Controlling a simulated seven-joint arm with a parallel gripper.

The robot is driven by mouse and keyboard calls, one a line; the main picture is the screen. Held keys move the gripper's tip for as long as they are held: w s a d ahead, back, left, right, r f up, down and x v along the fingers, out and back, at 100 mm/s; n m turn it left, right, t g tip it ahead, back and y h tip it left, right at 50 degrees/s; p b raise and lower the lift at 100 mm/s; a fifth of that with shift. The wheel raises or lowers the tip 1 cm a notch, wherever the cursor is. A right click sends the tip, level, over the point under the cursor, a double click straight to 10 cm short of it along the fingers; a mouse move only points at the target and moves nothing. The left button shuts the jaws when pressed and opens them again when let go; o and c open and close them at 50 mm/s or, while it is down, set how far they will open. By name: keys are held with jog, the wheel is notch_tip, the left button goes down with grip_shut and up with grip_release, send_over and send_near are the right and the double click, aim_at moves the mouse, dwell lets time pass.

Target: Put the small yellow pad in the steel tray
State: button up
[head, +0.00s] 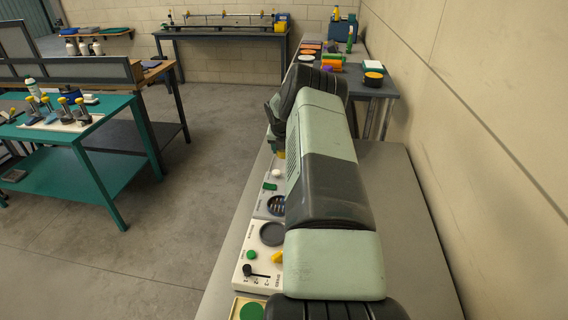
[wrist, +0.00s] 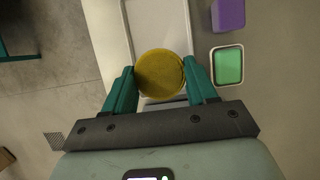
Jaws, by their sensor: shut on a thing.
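My gripper (wrist: 160,80) is shut on the small yellow pad (wrist: 160,73), a round disc held between its two teal fingers in the wrist view. A pale, rimmed rectangular tray (wrist: 158,22) lies below and beyond the pad; it may be the steel tray. The pad overlaps the near part of this tray in the picture; I cannot tell how high above it the pad is. In the head view my arm hides most of the gripper; a bit of yellow (head: 281,154) shows beside it, probably the pad.
Right of the tray in the wrist view are a purple block (wrist: 228,14) and a pale-rimmed square dish with a green filling (wrist: 228,66). In the head view, white panels with a knob and dark round recess (head: 272,234) line the bench's left edge. A wall stands right.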

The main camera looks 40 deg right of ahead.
jog(key=shift+f, duration=3.1)
jog(key=shift+f, duration=0.1)
jog(key=o, duration=1.1)
jog(key=v, duration=1.2)
